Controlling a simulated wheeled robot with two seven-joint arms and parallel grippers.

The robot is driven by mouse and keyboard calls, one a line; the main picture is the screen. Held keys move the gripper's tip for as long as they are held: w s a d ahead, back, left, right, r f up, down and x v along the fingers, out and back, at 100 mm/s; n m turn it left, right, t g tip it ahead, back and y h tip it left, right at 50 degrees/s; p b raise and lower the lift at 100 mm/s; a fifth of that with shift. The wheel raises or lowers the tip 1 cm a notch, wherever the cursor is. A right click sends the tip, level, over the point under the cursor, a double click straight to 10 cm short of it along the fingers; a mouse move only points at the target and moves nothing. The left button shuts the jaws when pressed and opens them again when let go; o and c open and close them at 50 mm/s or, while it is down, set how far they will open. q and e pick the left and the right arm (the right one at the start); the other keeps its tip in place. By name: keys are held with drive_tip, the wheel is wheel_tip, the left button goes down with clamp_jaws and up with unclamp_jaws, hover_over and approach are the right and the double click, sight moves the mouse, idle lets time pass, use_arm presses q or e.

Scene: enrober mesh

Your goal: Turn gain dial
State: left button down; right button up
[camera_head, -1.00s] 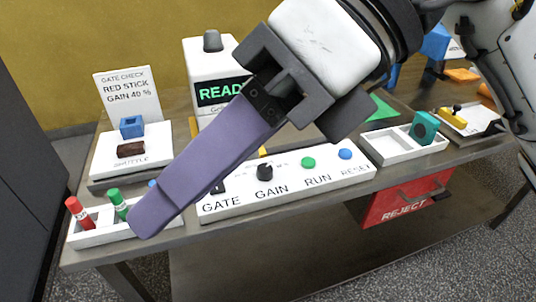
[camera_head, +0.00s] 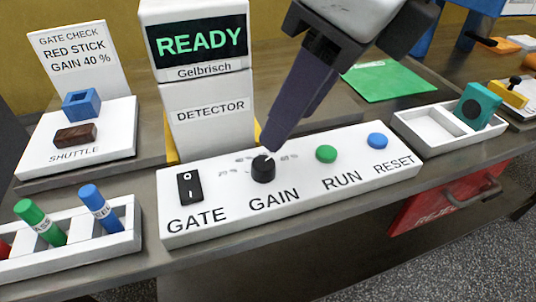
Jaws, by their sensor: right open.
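The black gain dial (camera_head: 263,171) stands on the white control panel (camera_head: 222,213) above the word GAIN, with a small pale pointer mark on its top. Faint scale markings lie around it, partly hidden and too small to read. My right gripper (camera_head: 278,143) comes down from the upper right with its long purple fingers pointing at the dial. The fingertips are just behind and above the dial's top; I cannot tell if they touch it. The fingers overlap in this view, open, with nothing seen held. My left gripper is not in view.
A black GATE rocker switch (camera_head: 190,187), a green RUN button (camera_head: 326,153) and a blue RESET button (camera_head: 377,141) flank the dial. The detector (camera_head: 208,115) behind shows READY. A sign (camera_head: 78,62) reads RED STICK, GAIN 40 %. A stick rack (camera_head: 121,239) stands left, a white tray (camera_head: 412,126) right.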

sight(264, 162)
drive_tip(key=b+x, duration=0.1)
drive_tip(key=x, duration=0.8)
drive_tip(key=shift+s, duration=0.1)
drive_tip(key=shift+c, duration=0.2)
drive_tip(key=c, duration=1)
